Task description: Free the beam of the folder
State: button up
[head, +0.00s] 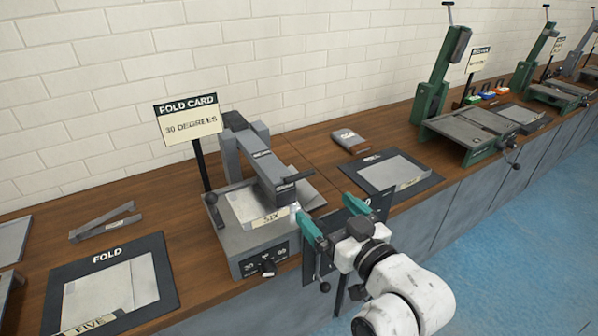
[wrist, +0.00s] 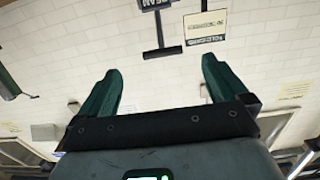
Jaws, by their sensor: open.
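The folder (head: 232,236) is a grey bench machine with a card marked SIX (head: 262,219) on its bed. Its grey beam (head: 262,168) slopes down over the bed from the back post, with a black crossbar handle (head: 299,175) near its front end. My gripper (head: 328,213) has teal fingers, open, in front of the folder's right front corner. In the wrist view the open fingers (wrist: 160,68) point at the wall. A black T-shaped bar (wrist: 160,52) with a plate reading BEAM shows beyond them, apart from both. The gripper hides part of the folder's right side.
The sign (head: 190,118) reads FOLD CARD 30 DEGREES. A FOLD mat (head: 160,262) with card FIVE lies left, another dark mat (head: 427,184) right. Green machines (head: 468,135) stand farther right.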

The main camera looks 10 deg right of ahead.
aim_at(301, 179)
jog(key=x, duration=0.3)
jog(key=r+p+x, duration=0.1)
jog(key=x, duration=0.7)
jog(key=shift+w+a+r+p, duration=0.1)
jog(key=shift+r+p, duration=0.15)
jog(key=shift+p, duration=0.15)
jog(key=shift+c, duration=0.3)
